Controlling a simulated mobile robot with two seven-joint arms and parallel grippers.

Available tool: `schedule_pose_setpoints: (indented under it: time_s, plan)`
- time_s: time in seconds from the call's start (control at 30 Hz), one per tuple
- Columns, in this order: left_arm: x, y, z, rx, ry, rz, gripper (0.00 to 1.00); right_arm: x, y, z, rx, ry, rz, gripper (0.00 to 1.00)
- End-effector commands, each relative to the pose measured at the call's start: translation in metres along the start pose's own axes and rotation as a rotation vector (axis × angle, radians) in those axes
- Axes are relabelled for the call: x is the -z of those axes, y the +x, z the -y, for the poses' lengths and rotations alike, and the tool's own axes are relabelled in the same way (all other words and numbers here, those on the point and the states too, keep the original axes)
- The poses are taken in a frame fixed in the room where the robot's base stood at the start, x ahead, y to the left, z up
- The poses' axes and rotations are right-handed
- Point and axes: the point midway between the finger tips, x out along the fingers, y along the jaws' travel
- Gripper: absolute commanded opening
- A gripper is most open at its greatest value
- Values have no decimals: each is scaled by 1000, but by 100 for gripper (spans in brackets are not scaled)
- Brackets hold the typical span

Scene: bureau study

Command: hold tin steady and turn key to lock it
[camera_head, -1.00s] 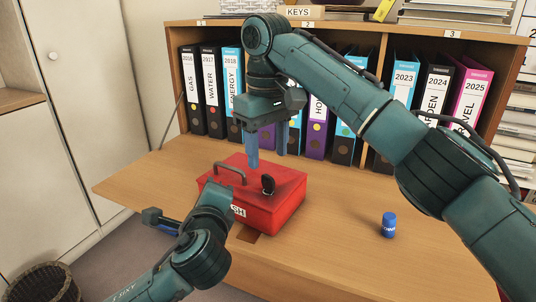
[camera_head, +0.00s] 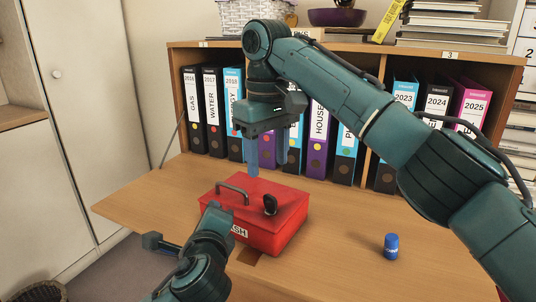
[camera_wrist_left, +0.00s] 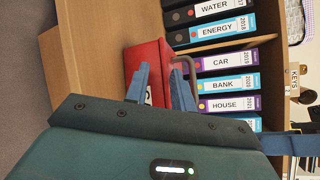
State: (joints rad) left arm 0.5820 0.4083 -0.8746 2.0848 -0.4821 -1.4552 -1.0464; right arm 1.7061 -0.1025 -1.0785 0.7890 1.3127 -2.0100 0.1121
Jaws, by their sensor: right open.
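The red cash tin (camera_head: 285,232) stands shut on the wooden desk flap, with a grey handle (camera_head: 232,190) on its lid. A black key (camera_head: 270,204) stands up from the lid, right of the handle. My right gripper (camera_head: 268,168) points down, open and empty, above the back of the tin and apart from the key.
A small blue canister (camera_head: 391,247) stands on the desk flap (camera_head: 340,265) to the right. A row of ring binders (camera_head: 318,130) fills the shelf behind the tin. The flap's left part is clear.

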Motion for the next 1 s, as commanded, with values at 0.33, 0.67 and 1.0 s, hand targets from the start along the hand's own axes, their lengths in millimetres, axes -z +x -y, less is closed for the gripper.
schedule_pose_setpoints:
  time_s: [0.33,0.67,1.0]
  plan:
    - [6,-2,-5,-11,6,-17,26,0,0,0,0,0,0,53]
    - [4,-54,-2,-5,0,-16,26,0,0,0,0,0,0,53]
    - [2,-112,-1,-2,1,-8,26,0,0,0,0,0,0,53]
